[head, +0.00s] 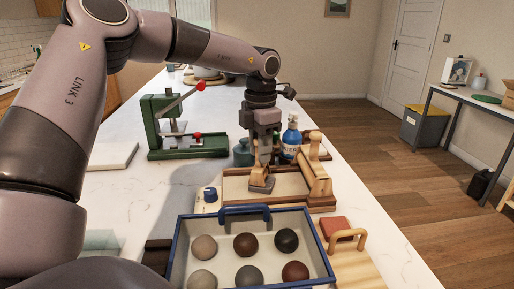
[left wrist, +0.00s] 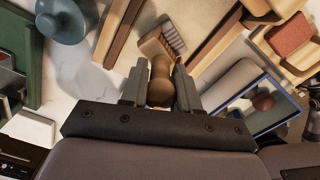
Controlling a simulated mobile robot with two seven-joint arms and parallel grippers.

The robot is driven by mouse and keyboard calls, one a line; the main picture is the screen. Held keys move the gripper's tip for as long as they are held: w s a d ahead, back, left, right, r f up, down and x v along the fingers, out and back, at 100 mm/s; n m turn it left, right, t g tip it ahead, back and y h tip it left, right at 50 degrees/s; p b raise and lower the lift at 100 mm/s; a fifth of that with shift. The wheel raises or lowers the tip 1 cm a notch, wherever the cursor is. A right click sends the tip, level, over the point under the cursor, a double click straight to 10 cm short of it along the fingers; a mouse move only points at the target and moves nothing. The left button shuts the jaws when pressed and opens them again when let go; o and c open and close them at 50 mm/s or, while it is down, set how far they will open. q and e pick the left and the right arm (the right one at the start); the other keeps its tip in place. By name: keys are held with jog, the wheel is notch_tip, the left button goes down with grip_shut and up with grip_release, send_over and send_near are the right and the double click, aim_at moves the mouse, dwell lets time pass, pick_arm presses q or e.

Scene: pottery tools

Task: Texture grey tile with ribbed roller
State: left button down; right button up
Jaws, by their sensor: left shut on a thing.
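My left gripper (head: 265,150) is shut on the wooden handle of a tool, held above the wooden board. The handle (left wrist: 160,82) shows between the fingers in the left wrist view. Beyond it is a pale wooden block with a dark ribbed part (left wrist: 173,38). In the head view a small grey-topped piece (head: 262,184) sits below the gripper, at the board; I cannot tell whether it is the grey tile or the tool's head, nor whether they touch. The wooden board (head: 235,190) has a cream surface. My right gripper is not in view.
A blue-rimmed tray (head: 176,245) with several clay balls stands in front. A wooden stand (head: 318,175) is right of the board. A blue bottle (head: 291,138) and teal pot (head: 243,153) are behind. A green press (head: 160,125) stands left. The counter's right edge is close.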

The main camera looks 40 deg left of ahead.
pick_arm(q)
jog(key=shift+d, duration=0.1)
dwell(0.3)
jog(key=shift+w+d, duration=0.3)
jog(key=shift+d, duration=0.15)
notch_tip(320, 180, up, 6)
jog(key=p, duration=0.4)
dwell(0.4)
dwell(0.5)
